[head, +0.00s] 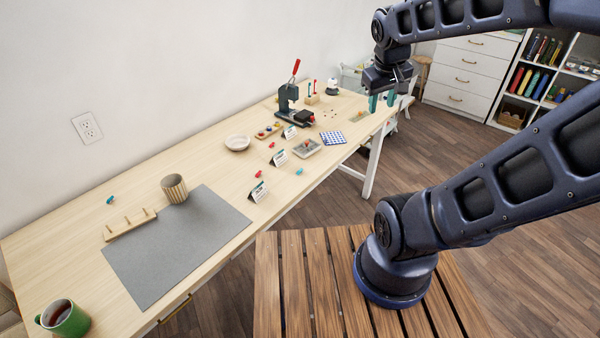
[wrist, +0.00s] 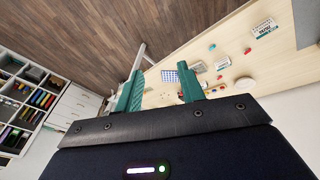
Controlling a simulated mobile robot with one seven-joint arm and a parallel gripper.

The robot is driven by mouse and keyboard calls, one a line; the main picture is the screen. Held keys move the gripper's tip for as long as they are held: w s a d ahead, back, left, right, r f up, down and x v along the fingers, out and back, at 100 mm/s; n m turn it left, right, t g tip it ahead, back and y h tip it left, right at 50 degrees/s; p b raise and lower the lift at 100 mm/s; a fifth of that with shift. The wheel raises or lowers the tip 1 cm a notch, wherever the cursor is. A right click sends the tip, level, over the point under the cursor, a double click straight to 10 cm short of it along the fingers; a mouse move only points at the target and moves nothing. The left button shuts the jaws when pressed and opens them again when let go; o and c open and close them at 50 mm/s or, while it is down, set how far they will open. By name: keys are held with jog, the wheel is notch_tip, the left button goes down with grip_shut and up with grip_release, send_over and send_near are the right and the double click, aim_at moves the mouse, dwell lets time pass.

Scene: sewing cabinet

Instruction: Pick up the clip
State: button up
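Several small clip-like pieces lie apart on the wooden table; I cannot tell which one is meant. In the head view there is a teal one (head: 110,200) at the far left, a red one (head: 258,174) and a teal one (head: 299,171) near the small sign cards, and another red one (head: 272,145) farther back. In the wrist view a red one (wrist: 247,50) and a teal one (wrist: 212,47) show. My gripper (head: 382,101) is raised near the table's far right end, well away from these pieces. Its teal fingers are apart with nothing between them (wrist: 160,76).
The table (head: 60,235) holds a grey mat (head: 180,245), a woven cup (head: 174,189), a pegged wooden rack (head: 130,225), a green mug (head: 66,318), a white bowl (head: 238,142), sign cards (head: 259,191) and a press with a red handle (head: 288,100). A slatted wooden surface (head: 295,285) is in front.

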jog(key=w+a+f+n+h, duration=0.5)
jog(key=w+a+f+n, duration=0.6)
jog(key=w+f, duration=0.35)
jog(key=n+t, duration=0.3)
jog(key=n, duration=1)
send_near(300, 170)
jog(key=shift+w+d+f, duration=0.1)
jog(key=shift+d+f, duration=0.15)
jog(key=shift+f, duration=0.3)
jog(key=shift+w+d+f, duration=0.1)
jog(key=shift+d+f, duration=0.15)
jog(key=shift+f, duration=0.3)
jog(key=shift+w+r+x, duration=0.15)
jog(key=shift+x, duration=1.15)
jog(key=shift+w+r+x, duration=0.1)
jog(key=shift+w+x, duration=0.05)
jog(key=shift+x, duration=1.2)
jog(key=shift+d, duration=0.1)
grip_shut()
